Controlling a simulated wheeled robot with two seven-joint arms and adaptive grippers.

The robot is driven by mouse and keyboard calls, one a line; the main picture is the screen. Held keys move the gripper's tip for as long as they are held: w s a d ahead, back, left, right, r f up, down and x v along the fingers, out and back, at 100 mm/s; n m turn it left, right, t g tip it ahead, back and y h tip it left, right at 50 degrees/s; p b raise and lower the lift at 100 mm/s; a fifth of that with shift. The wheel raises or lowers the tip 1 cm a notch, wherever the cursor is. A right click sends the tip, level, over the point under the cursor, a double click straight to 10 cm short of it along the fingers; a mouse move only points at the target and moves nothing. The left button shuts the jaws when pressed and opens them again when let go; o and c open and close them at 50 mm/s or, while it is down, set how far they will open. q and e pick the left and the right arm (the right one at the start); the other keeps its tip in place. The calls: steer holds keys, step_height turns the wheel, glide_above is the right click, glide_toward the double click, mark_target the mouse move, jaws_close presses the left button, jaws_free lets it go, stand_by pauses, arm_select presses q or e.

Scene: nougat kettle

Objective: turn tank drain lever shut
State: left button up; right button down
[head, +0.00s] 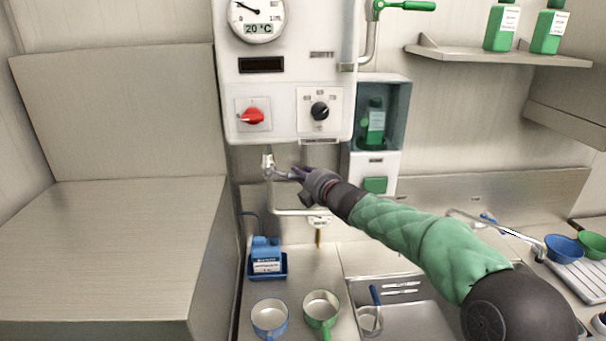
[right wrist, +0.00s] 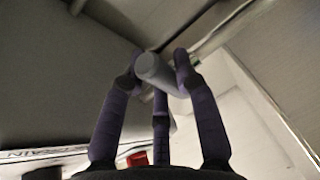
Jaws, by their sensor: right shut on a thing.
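My right gripper (head: 283,174) reaches in from the right to just below the white control box. In the right wrist view its purple fingers (right wrist: 160,75) are closed around a grey rounded bar, which I take to be the tank drain lever (right wrist: 158,70). In the head view the drain valve (head: 268,161) is a small pale metal fitting under the box, with pipe running down from it. The fingers partly cover the lever there, so its exact angle is hard to tell. My left gripper is not in view.
The white control box (head: 285,75) with a red knob (head: 252,116) and a black dial (head: 320,111) hangs just above the gripper.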

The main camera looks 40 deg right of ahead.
steer(key=shift+r+n+g+p, duration=0.3)
steer(key=shift+r+n+p, duration=0.3)
steer(key=c, duration=0.9)
jaws_free()
steer(key=shift+w, duration=0.1)
steer(key=v, duration=1.2)
steer(key=shift+a+f, duration=0.1)
steer(key=shift+a, duration=0.05)
